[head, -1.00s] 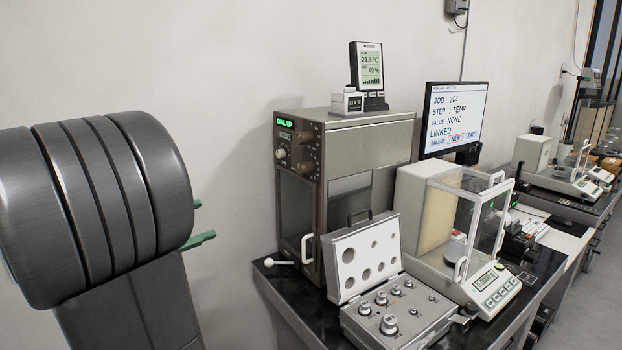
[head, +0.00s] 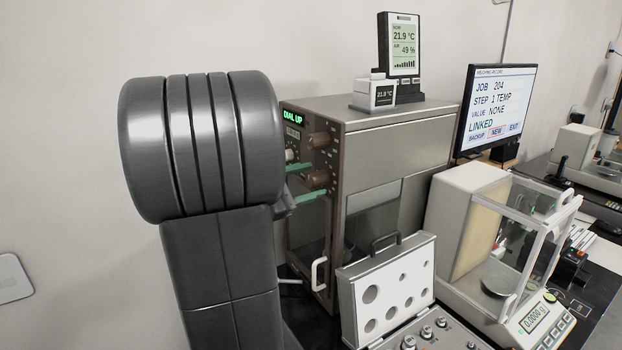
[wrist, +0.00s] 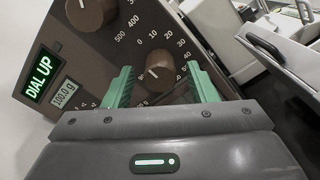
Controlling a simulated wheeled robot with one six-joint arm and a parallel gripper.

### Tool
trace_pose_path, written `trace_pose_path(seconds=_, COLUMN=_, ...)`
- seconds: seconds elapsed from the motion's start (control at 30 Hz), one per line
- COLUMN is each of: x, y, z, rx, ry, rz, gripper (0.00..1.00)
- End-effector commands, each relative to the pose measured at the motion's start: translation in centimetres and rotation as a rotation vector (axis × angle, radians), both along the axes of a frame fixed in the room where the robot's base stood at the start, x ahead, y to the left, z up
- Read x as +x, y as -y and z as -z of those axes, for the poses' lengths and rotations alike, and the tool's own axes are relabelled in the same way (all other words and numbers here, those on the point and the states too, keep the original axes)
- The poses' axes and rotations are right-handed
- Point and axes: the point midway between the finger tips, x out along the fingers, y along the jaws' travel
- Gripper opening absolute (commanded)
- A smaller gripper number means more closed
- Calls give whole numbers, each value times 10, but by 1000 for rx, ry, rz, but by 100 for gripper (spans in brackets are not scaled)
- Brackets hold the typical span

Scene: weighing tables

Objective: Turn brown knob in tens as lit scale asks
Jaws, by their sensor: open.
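The old scale (head: 395,135) has a brown front panel with a lit green DIAL UP sign (head: 293,115), also lit in the wrist view (wrist: 42,74). A small readout (wrist: 65,96) below it appears to show 100.0 g. The lower brown knob (wrist: 158,70) has a dial marked in tens, with a white line on its face; it shows in the head view too (head: 318,179). The upper brown knob (wrist: 90,11) has a dial in hundreds. My gripper (wrist: 160,68) is open, its green fingers on either side of the lower knob. Contact cannot be told.
An open weight case (head: 388,285) stands in front of the old scale. A glass-sided balance (head: 535,318) and a monitor (head: 495,110) reading STEP 1 TEMP stand to the right. A climate display (head: 400,50) and a small unit (head: 375,92) sit on top of the old scale.

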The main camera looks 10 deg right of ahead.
Motion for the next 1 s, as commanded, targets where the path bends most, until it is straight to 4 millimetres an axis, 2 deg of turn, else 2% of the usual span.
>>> trace_pose_path(seconds=0.13, x=3, y=9, z=0, rx=0, ry=0, rz=2, gripper=52)
trace_pose_path(seconds=0.47, x=4, y=11, z=0, rx=0, ry=-1, rz=-1, gripper=52)
trace_pose_path(seconds=0.57, x=4, y=11, z=0, rx=0, ry=-1, rz=-1, gripper=36)
trace_pose_path(seconds=0.7, x=4, y=11, z=0, rx=0, ry=-1, rz=0, gripper=9)
trace_pose_path(seconds=1.0, x=4, y=11, z=3, rx=12, ry=33, rz=0, gripper=7)
